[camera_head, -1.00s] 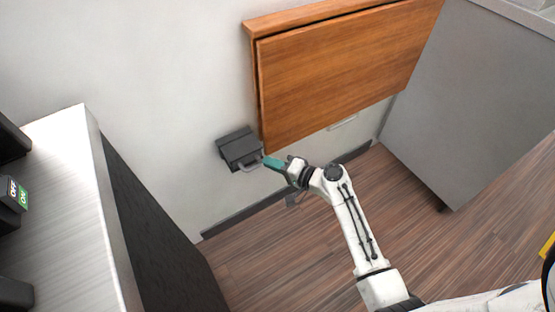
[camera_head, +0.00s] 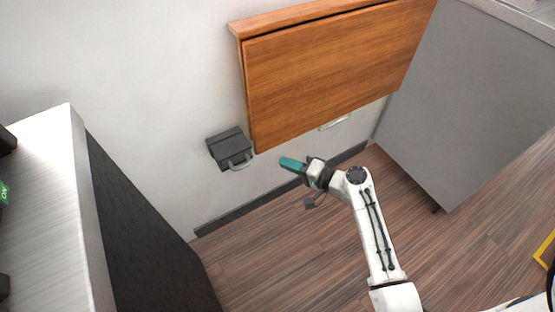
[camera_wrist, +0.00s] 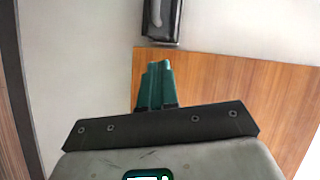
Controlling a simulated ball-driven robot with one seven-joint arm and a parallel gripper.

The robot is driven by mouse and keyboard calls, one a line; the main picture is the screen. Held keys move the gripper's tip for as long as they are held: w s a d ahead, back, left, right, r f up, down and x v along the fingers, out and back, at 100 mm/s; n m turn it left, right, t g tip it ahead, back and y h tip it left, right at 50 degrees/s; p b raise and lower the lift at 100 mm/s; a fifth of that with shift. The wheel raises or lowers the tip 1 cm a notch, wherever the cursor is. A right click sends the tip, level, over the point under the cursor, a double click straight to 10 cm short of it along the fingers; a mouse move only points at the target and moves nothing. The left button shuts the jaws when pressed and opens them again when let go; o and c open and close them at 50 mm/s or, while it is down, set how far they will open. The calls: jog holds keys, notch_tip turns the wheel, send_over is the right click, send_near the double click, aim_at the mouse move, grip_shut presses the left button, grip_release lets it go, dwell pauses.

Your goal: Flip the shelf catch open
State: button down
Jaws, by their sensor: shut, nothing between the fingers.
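In the wrist view the teal fingers (camera_wrist: 156,85) are together, pointing toward the catch (camera_wrist: 162,22) at the top, which is partly cut off. The shelf panel (camera_wrist: 230,90) fills the right there.
A grey cabinet (camera_head: 460,100) stands to the right of the shelf. A light-topped counter (camera_head: 40,200) with a dark side stands at the left. The wooden floor (camera_head: 300,260) between them is open. A dark baseboard (camera_head: 240,210) runs along the wall.

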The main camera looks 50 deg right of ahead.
jog(key=shift+v, duration=2.3)
jog(key=shift+a, duration=0.1)
